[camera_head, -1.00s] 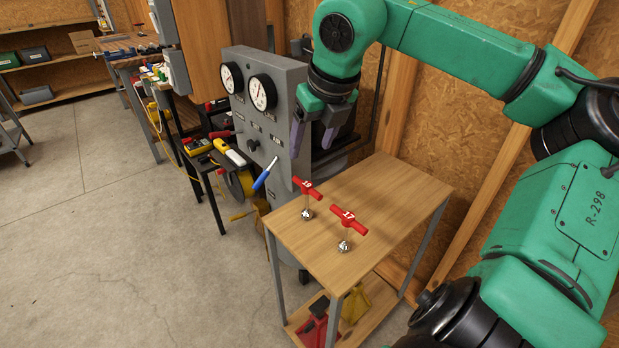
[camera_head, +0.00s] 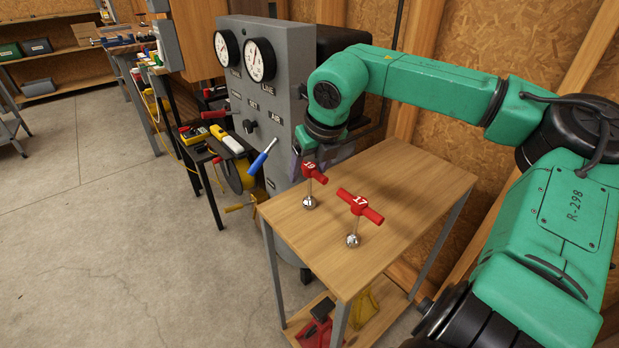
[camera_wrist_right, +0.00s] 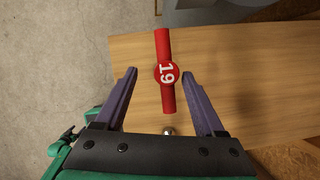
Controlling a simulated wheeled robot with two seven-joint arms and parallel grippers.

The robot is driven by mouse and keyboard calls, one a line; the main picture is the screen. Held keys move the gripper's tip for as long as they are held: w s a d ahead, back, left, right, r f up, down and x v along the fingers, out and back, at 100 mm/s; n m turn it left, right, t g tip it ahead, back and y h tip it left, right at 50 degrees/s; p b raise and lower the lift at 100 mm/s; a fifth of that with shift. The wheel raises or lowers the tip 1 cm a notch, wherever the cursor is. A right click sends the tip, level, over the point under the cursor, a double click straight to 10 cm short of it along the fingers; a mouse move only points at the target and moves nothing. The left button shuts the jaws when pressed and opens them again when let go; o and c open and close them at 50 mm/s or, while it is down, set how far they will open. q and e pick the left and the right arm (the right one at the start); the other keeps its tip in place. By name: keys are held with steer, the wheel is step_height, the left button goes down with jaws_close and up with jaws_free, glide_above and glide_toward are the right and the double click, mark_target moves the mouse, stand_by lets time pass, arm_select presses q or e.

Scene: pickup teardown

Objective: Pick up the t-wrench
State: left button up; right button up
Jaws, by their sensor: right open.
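Two t-wrenches with red cross handles and metal shafts stand upright on the wooden table (camera_head: 415,195). The t-wrench marked 19 (camera_head: 317,177) is farther back; the t-wrench marked 17 (camera_head: 361,206) is nearer and to the right. My right gripper (camera_wrist_right: 158,75) is open, its purple fingers pointing toward the 19 wrench. In the right wrist view the red handle marked 19 (camera_wrist_right: 165,72) lies between the two fingers, with space on both sides. How far the fingertips are above it is hard to tell. My left gripper is not in view.
A grey panel with gauges (camera_head: 259,60) and a blue-handled lever (camera_head: 263,157) stands close behind the table's left side. A chipboard wall (camera_head: 490,45) runs behind. Red and yellow items lie on the lower shelf. The table's right half is bare.

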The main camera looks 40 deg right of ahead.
mark_target(307, 197)
steer(key=x, duration=0.5)
steer(key=shift+d+f, duration=0.25)
steer(key=shift+d, duration=0.1)
steer(key=shift+w+d+f, duration=0.1)
steer(key=shift+w+f, duration=0.2)
steer(key=shift+f, duration=0.05)
steer(key=shift+s+r, duration=0.1)
jaws_close()
steer(key=shift+r, duration=0.1)
steer(key=shift+r, duration=0.4)
step_height(307, 197, up, 19)
steer(key=p, duration=0.2)
steer(key=c, duration=0.7)
jaws_free()
jaws_close()
